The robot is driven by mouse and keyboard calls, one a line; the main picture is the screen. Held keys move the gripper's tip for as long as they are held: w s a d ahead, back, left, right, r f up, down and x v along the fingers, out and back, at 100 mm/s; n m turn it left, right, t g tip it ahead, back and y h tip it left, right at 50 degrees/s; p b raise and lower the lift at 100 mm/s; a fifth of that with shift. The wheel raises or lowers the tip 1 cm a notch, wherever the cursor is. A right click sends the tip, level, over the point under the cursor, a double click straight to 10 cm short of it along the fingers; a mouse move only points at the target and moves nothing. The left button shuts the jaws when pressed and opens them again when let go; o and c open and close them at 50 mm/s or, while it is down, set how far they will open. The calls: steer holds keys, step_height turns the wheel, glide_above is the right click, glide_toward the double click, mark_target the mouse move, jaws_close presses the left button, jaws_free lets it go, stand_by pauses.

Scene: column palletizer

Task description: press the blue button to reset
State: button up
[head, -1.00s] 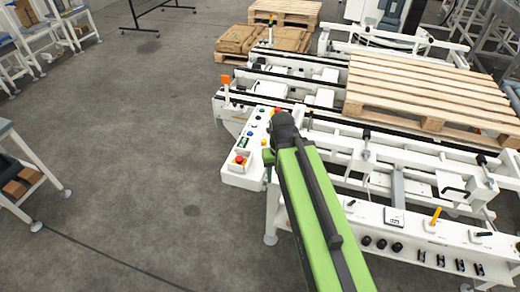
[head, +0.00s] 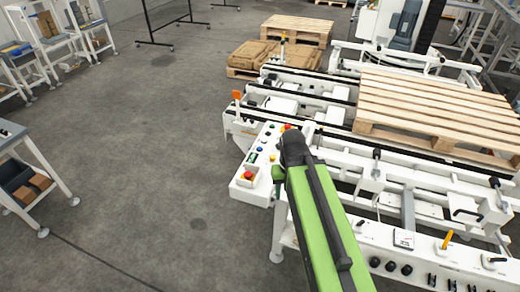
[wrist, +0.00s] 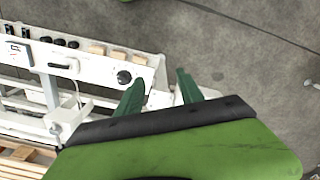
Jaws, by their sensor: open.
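The blue button (head: 260,149) is a small round cap on the white control panel (head: 243,190) at the near left corner of the conveyor machine. It sits among other small buttons, just left of my arm's dark end in the head view. My gripper's two green fingers show in the wrist view (wrist: 158,92), apart with nothing between them. They are over the white machine's edge and the grey floor. The blue button does not show in the wrist view.
A wooden pallet (head: 430,100) lies on the conveyor to the right. A front rail (head: 375,238) carries black knobs and a yellow handle.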

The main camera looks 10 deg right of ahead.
steer(key=shift+c, duration=0.4)
jaws_close()
stand_by(1.2)
